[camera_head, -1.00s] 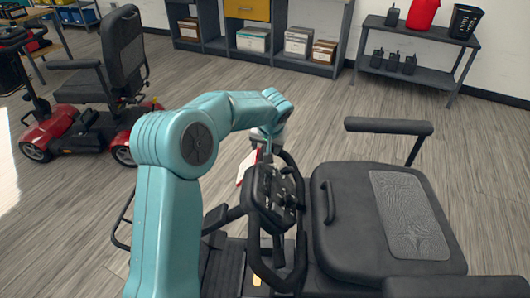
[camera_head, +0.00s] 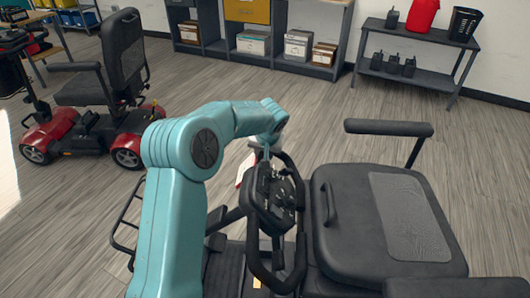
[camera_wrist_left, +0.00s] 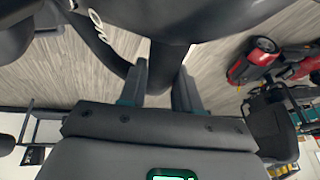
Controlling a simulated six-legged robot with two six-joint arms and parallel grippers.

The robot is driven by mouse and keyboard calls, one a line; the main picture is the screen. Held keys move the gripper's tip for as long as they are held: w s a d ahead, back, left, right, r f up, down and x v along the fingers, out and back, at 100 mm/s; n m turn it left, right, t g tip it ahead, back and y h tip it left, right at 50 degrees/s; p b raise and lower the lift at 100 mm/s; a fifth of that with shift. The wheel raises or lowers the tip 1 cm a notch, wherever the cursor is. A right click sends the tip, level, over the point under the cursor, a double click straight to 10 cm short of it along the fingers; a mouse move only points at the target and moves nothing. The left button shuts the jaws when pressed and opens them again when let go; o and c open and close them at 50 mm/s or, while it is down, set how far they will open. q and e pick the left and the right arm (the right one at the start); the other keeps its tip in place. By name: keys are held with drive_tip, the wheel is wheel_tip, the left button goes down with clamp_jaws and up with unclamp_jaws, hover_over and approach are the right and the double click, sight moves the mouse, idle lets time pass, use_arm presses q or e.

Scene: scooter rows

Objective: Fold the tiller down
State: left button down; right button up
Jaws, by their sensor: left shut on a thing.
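The tiller (camera_head: 275,200) is a black loop handle with a control panel, standing in front of the scooter's black seat (camera_head: 345,225). My left arm reaches over to the tiller's far side. My left gripper (camera_head: 266,150) is at the far part of the handle loop, and its fingers are mostly hidden by the wrist. In the left wrist view my left gripper (camera_wrist_left: 160,85) has its two fingers on either side of a dark bar of the tiller (camera_wrist_left: 167,62), shut on it. My right gripper is not in view.
A black armrest (camera_head: 388,127) stands out beyond the seat. Another scooter (camera_head: 95,100), red and black, stands at the back left. Shelves with boxes (camera_head: 253,42) and a dark rack (camera_head: 415,60) line the wall. The wooden floor between is clear.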

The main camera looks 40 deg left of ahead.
use_arm(q)
drive_tip(key=shift+s+a+r, duration=0.75)
drive_tip(key=shift+a+r, duration=0.1)
drive_tip(key=shift+r, duration=0.05)
drive_tip(key=c, duration=0.8)
unclamp_jaws()
drive_tip(key=shift+w, duration=0.1)
drive_tip(key=p+v, duration=0.2)
drive_tip(key=v, duration=1.4)
drive_tip(key=shift+d+p, duration=0.2)
drive_tip(key=shift+p, duration=0.15)
